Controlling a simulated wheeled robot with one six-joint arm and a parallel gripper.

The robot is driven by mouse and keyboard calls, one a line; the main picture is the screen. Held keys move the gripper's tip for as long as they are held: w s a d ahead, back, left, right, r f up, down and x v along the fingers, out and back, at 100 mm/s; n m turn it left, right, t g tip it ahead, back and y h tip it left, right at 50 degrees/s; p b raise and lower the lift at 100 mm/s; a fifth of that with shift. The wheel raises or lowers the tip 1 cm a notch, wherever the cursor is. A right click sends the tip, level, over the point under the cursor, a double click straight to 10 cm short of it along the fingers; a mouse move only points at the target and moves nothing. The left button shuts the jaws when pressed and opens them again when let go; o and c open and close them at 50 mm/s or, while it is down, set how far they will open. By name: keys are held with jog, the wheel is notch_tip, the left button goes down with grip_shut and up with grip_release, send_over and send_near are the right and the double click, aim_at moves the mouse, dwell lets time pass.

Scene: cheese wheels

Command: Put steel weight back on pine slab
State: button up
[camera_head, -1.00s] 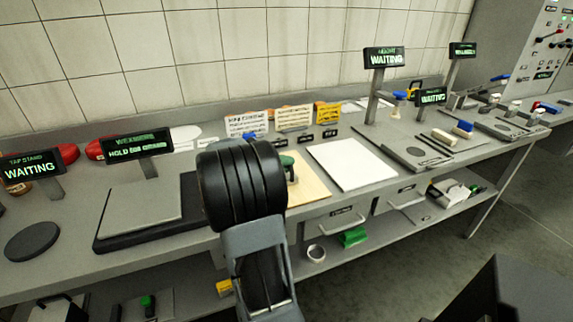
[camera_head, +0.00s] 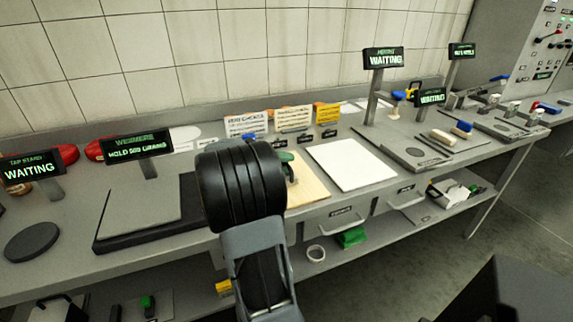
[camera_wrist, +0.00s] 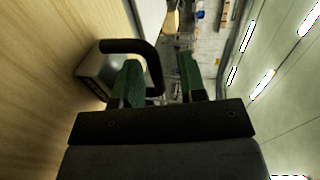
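The steel weight (camera_wrist: 98,70), a grey metal block with a black loop handle (camera_wrist: 128,45), shows in the wrist view. It appears to rest on the pale wooden pine slab (camera_wrist: 45,75), which fills the left of that view. My gripper (camera_wrist: 159,66) has its two green fingers apart, with a clear gap between them. Part of the handle shows in that gap, nearer the left finger; I cannot tell whether they touch. In the head view the pine slab (camera_head: 308,183) lies on the bench, partly behind my arm. The weight is mostly hidden there.
A white board (camera_head: 352,165) lies right of the slab. Signs and cards stand along the back. Drawers and a lower shelf are below.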

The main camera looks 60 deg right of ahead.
jog(key=v, duration=1.1)
jog(key=shift+w+a, duration=0.25)
jog(key=shift+a, duration=0.1)
